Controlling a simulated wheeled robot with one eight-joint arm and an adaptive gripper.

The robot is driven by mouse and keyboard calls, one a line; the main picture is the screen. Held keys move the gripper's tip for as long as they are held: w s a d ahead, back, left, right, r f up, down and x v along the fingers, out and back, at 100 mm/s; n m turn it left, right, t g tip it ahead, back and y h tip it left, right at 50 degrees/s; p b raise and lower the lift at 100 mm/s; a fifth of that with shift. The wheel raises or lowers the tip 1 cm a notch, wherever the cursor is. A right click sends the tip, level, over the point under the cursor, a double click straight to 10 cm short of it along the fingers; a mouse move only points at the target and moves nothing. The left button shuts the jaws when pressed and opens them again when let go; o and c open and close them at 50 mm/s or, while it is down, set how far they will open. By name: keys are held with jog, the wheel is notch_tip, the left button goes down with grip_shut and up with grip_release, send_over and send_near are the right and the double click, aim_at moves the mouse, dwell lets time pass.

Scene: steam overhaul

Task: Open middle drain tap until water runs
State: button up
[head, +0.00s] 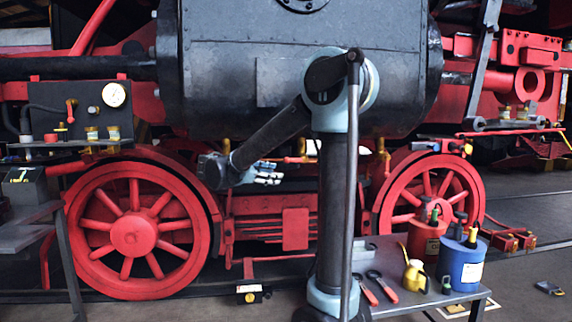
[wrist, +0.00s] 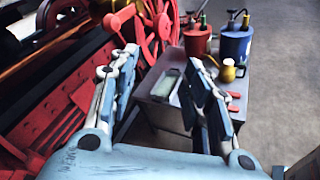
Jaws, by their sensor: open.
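Under the dark cylinder block (head: 300,75) small brass fittings show in the head view: one at the left (head: 226,146), a middle one (head: 302,147) and one at the right (head: 381,146). The middle one, seemingly the middle drain tap, sits by an orange-red part, just left of my column; its handle position is too small to tell. No running water shows. My gripper (head: 267,173) is open and empty, a little below and left of the middle fitting. In the wrist view my gripper (wrist: 162,62) has its fingers spread, with no tap clearly between them.
Red wheels (head: 133,233) stand on both sides. A side table (head: 400,252) at the lower right holds a red can (head: 425,238), a blue can (head: 462,265), a yellow oil can (head: 414,277) and red-handled tools (head: 382,286). A gauge panel (head: 78,112) is at left.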

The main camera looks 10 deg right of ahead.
jog(key=n+t+h, duration=0.2)
send_near(287, 160)
jog(key=x, duration=0.7)
jog(key=w+x, duration=0.1)
jog(key=x, duration=0.3)
jog(key=shift+a+f, duration=0.15)
jog(key=shift+a, duration=0.2)
grip_shut()
